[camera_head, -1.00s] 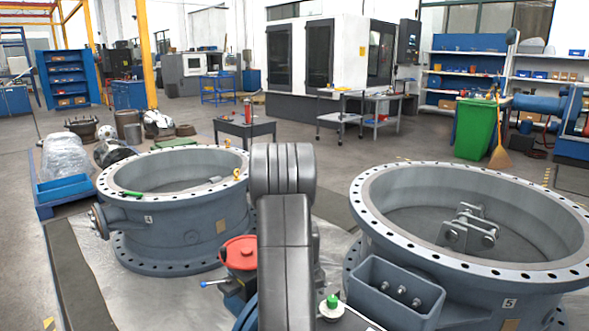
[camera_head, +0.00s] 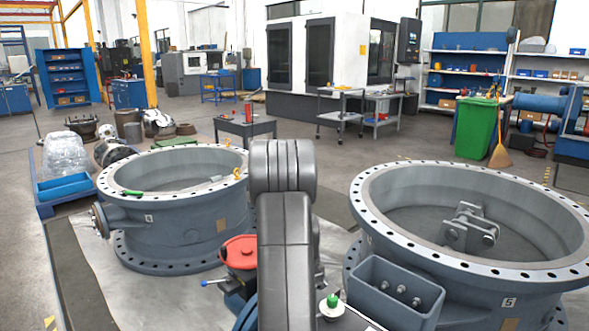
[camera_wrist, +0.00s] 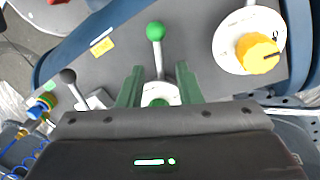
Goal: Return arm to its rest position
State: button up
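My gripper (camera_wrist: 160,88) shows in the wrist view as two dark green fingers held apart, with no object clamped between them. A lever with a green ball knob (camera_wrist: 155,31) stands ahead of the fingers, its white base seen in the gap between them. I cannot tell the distance from fingers to lever. In the head view my grey arm rises at the centre front, and my gripper is hidden there. A green knob (camera_head: 333,300) shows just right of the arm.
A yellow knob on a white dial (camera_wrist: 257,53) and a black-knobbed lever (camera_wrist: 69,76) flank the fingers. Two large flanged valve bodies stand left (camera_head: 180,235) and right (camera_head: 480,284) of my arm. A red round cap (camera_head: 240,252) is close on its left.

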notch_tip(320, 180, up, 10)
jog(key=w+p, duration=0.2)
jog(key=s+f+b, duration=0.1)
jog(key=f, duration=0.3)
jog(key=s+f+b, duration=0.1)
jog(key=f, duration=0.4)
jog(key=f+b, duration=0.1)
jog(key=f, duration=0.4)
jog(key=shift+s+d, duration=0.1)
jog(key=shift+s, duration=0.3)
jog(key=shift+s+f+n+b, duration=0.1)
jog(key=shift+s+n+b, duration=0.05)
jog(key=shift+n+b, duration=0.2)
jog(key=shift+s+d+n, duration=0.2)
jog(key=shift+s+n, duration=0.25)
jog(key=shift+n, duration=0.3)
jog(key=shift+r, duration=0.2)
